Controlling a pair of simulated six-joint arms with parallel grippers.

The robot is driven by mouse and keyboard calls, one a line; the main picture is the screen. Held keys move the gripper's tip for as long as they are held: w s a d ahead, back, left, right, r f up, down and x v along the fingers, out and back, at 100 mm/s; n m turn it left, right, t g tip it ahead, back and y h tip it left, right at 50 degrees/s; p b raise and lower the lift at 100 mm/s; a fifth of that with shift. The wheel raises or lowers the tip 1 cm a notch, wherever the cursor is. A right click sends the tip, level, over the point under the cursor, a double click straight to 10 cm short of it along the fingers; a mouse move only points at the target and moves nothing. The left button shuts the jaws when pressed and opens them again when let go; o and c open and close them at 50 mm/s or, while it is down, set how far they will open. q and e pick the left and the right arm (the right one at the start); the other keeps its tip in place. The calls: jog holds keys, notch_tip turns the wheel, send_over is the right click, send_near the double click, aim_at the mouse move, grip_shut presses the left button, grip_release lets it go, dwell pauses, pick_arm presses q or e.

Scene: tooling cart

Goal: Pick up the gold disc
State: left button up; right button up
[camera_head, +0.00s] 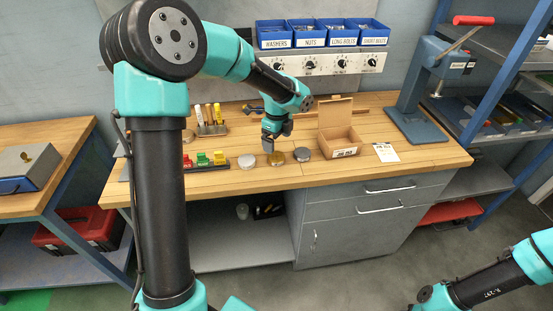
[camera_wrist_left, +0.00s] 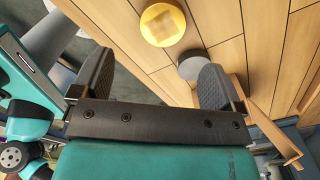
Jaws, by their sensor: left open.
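The gold disc (camera_head: 277,160) lies flat on the wooden bench top, between a pale silver disc (camera_head: 246,161) and a dark grey disc (camera_head: 302,154). In the left wrist view the gold disc (camera_wrist_left: 162,24) shows at the top, beyond the fingertips, with a square mark on its face. A grey disc (camera_wrist_left: 190,63) is partly hidden behind the right-hand finger there. My left gripper (camera_head: 269,145) is above the bench, just behind the gold disc. In the wrist view its fingers (camera_wrist_left: 157,65) are wide apart with nothing between them. My right gripper is out of view.
Coloured blocks (camera_head: 204,160) sit to the left. A blue press (camera_head: 416,122) stands at the bench's right end. The bench's front edge is close to the discs.

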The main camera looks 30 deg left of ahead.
aim_at(277, 156)
pick_arm(q)
jog(key=shift+f, duration=1.35)
jog(key=shift+w+a+f, duration=0.1)
jog(key=shift+f, duration=1.2)
jog(key=shift+w+a+f, duration=0.1)
jog(key=shift+f, duration=1.2)
jog(key=c, duration=1.3)
jog(key=shift+r, duration=0.1)
